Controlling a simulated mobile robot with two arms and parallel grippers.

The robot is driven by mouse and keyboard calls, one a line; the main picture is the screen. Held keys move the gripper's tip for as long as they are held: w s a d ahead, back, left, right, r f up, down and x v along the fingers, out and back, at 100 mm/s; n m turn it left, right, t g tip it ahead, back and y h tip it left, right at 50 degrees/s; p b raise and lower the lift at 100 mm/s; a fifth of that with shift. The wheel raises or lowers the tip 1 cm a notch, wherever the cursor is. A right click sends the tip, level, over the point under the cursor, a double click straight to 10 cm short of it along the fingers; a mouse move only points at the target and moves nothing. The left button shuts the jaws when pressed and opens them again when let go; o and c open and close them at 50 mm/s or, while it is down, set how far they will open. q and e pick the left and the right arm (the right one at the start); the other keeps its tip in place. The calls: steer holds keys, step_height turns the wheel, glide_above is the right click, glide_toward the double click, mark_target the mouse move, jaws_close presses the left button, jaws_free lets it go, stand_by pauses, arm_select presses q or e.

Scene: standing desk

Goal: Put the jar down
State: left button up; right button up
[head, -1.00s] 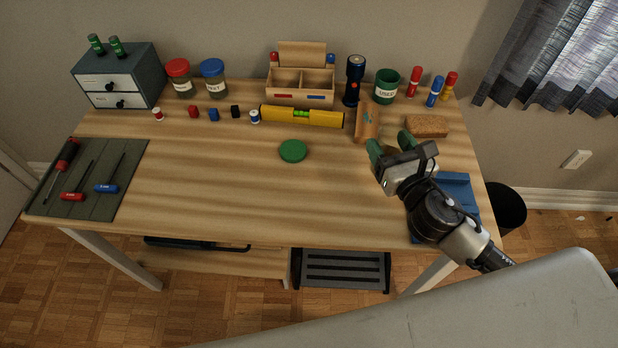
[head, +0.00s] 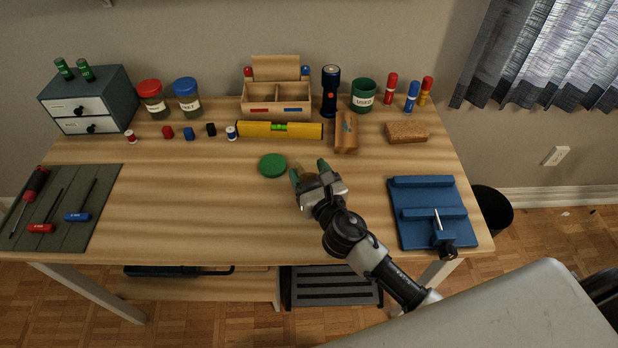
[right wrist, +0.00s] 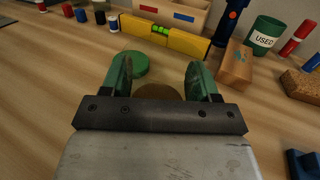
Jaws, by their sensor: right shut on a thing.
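My right gripper (head: 308,169) is over the middle of the desk, just right of a flat round green lid (head: 272,165). In the right wrist view the gripper (right wrist: 159,82) has its green fingers on both sides of a brownish round thing, which I take to be the jar (right wrist: 158,91). Most of the jar is hidden by the gripper, and I cannot tell whether its base touches the desk. The lid also shows in the right wrist view (right wrist: 134,65), beyond the left finger. My left gripper is not in view.
A yellow level (head: 279,130), a wooden block (head: 346,133) and a wooden organiser (head: 277,99) stand behind. A red-lidded jar (head: 151,100) and blue-lidded jar (head: 187,98) stand back left. A blue jig (head: 425,238) is at right.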

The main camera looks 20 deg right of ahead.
steer(key=shift+f, duration=0.3)
steer(key=shift+f, duration=0.15)
steer(key=o, duration=1.1)
steer(key=shift+s, duration=0.2)
steer(key=s, duration=0.3)
steer(key=s+d+b, duration=0.1)
steer(key=s, duration=0.6)
steer(key=shift+s+d, duration=0.15)
steer(key=shift+s, duration=0.15)
steer(key=shift+s+b, duration=0.3)
steer(key=shift+s, duration=0.2)
